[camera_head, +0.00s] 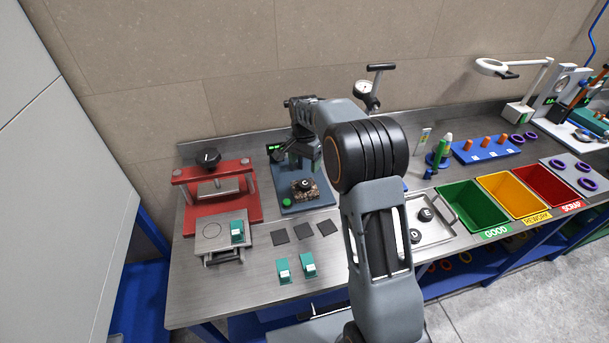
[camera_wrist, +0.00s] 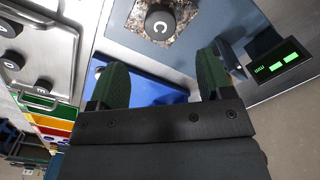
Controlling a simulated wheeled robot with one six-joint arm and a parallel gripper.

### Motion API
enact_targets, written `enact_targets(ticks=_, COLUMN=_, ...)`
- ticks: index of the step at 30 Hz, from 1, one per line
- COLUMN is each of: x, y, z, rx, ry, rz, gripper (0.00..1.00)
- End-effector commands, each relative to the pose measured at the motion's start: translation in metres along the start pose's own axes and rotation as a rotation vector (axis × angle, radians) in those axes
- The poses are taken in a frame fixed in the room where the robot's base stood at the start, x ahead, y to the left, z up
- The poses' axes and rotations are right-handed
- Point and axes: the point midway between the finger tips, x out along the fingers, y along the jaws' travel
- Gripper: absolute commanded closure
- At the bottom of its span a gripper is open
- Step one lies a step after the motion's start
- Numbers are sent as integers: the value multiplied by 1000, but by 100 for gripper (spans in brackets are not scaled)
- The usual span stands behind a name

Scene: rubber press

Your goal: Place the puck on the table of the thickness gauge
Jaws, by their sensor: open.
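The thickness gauge (camera_head: 307,203) stands left of centre, with a blue-grey base and a green lit display (camera_wrist: 284,62). Its table (camera_head: 316,192) is a speckled brown stone block, which also shows in the wrist view (camera_wrist: 190,22). A round black puck (camera_head: 305,184) sits on this table; the wrist view shows it marked with a white C (camera_wrist: 158,22). My gripper (camera_wrist: 162,68) is open and empty. Its two green-padded fingers are apart from the puck, which shows beyond their tips. In the head view my gripper (camera_head: 303,158) is above the gauge, partly hidden by my arm.
A metal tray (camera_head: 447,236) holds more black pucks, partly hidden by my arm. Green, yellow and red bins (camera_head: 478,212) stand to its right. A red press (camera_head: 247,212) stands left of the gauge. Dark square pads (camera_head: 303,231) and teal-and-white pieces (camera_head: 283,270) lie in front.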

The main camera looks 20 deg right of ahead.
Motion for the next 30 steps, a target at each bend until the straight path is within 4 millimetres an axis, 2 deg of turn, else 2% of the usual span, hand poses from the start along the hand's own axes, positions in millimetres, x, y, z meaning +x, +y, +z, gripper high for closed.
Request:
enact_targets(ticks=7, x=-26, y=2, z=2, rx=-7, ry=3, rz=-3, gripper=27)
enact_targets(ticks=11, x=-50, y=14, z=13, rx=-63, ry=25, rz=-26, gripper=27)
enact_targets(ticks=15, x=-87, y=49, z=45, rx=-204, ry=82, rz=-74, gripper=27)
enact_targets(ticks=20, x=-113, y=102, z=92, rx=-402, ry=169, rz=-124, gripper=27)
enact_targets(ticks=24, x=-117, y=144, z=131, rx=-559, ry=248, rz=-153, gripper=27)
enact_targets(ticks=30, x=-104, y=186, z=169, rx=-722, ry=336, rz=-170, gripper=27)
